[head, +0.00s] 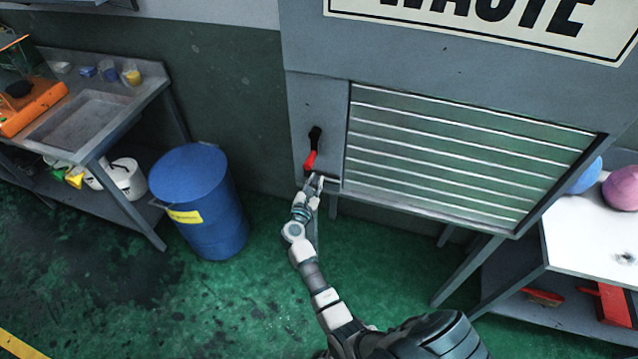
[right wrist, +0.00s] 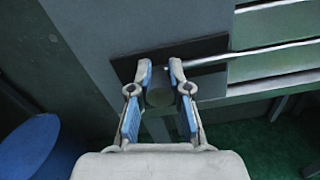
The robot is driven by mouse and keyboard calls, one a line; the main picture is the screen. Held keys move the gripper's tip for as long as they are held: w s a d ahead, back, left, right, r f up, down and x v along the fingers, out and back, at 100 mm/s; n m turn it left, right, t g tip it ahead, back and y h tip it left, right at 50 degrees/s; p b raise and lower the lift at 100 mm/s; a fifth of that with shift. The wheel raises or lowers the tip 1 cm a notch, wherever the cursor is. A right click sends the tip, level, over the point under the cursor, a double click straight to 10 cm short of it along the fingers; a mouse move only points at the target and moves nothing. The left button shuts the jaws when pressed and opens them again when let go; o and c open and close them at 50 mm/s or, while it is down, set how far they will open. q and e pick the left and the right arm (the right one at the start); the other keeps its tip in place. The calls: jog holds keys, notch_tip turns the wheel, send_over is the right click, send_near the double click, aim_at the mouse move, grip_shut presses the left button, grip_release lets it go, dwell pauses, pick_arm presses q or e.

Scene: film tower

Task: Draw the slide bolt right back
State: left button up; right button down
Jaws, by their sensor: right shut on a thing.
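The slide bolt (head: 332,181) is low on the grey cabinet front, at the lower left corner of the slatted panel. In the right wrist view its pale rod (right wrist: 205,59) runs to the right from a dark plate (right wrist: 125,68) toward the slatted panel. My right gripper (head: 315,182) is at the bolt. In the right wrist view its two blue-padded fingers (right wrist: 160,74) are closed around the bolt's round grey knob (right wrist: 159,97). The fingers hide part of the bolt. My left gripper is not in view.
A red and black lever (head: 311,157) is just above the bolt. The slatted panel (head: 450,155) lies to its right. A blue drum (head: 197,200) stands at the left, beside a sink bench (head: 85,105). A white table (head: 590,240) is at the right.

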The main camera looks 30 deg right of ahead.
jog(key=shift+w+a+f, duration=0.2)
jog(key=shift+w+a, duration=0.4)
jog(key=shift+a, duration=0.1)
jog(key=c, duration=1.2)
grip_release()
jog(key=shift+s+d, duration=0.1)
jog(key=shift+o, duration=0.5)
jog(key=shift+r, duration=0.1)
jog(key=shift+a, duration=0.2)
jog(key=shift+a, duration=0.15)
jog(key=v, duration=1.2)
